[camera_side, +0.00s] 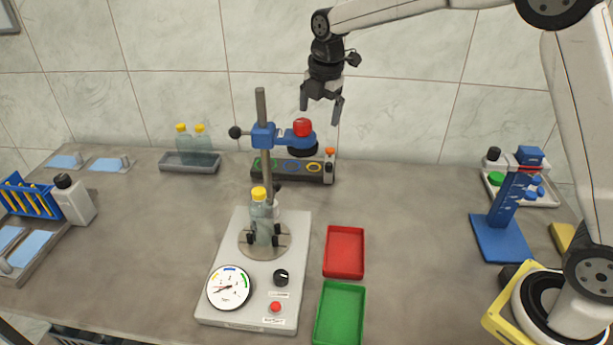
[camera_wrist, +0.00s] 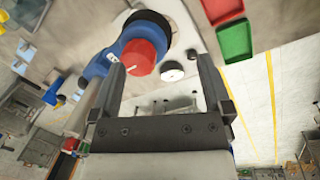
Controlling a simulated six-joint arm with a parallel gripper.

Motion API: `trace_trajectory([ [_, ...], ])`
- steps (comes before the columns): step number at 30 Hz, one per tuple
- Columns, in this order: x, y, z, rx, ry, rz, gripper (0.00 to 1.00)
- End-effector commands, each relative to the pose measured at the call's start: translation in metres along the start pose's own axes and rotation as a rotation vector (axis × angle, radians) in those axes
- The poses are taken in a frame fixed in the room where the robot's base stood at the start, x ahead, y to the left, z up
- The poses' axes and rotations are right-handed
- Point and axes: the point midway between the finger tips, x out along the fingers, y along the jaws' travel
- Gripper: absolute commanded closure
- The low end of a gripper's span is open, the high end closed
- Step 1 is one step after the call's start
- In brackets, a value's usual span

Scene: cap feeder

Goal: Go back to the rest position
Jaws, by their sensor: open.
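My gripper (camera_side: 321,104) hangs from my arm above the back of the bench, its two fingers apart with nothing between them. It is a little above and to the right of a red knob (camera_side: 302,127) on the blue clamp arm (camera_side: 283,137) of the test stand. In the wrist view the open fingers (camera_wrist: 160,82) reach toward the red knob (camera_wrist: 140,58), which shows near the left finger. I cannot tell the exact gap there.
A capped bottle (camera_side: 261,215) stands on the grey tester (camera_side: 225,255) below the clamp arm. A red tray (camera_side: 344,252) and a green tray (camera_side: 340,315) lie to its right. Two yellow-capped bottles (camera_side: 201,140) stand at the back left. A blue stand (camera_side: 506,210) is at right. Bench between is clear.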

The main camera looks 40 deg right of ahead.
Motion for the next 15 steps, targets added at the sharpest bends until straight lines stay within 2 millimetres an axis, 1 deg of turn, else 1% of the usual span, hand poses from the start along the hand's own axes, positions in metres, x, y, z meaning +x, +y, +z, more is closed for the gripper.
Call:
trace_trajectory([
  [3,0.003,-0.011,0.002,0.155,-0.006,0.027,0.0],
  [11,0.012,-0.037,0.002,0.489,-0.005,0.08,0.0],
  [15,0.02,-0.058,-0.001,0.679,0.003,0.1,0.0],
])
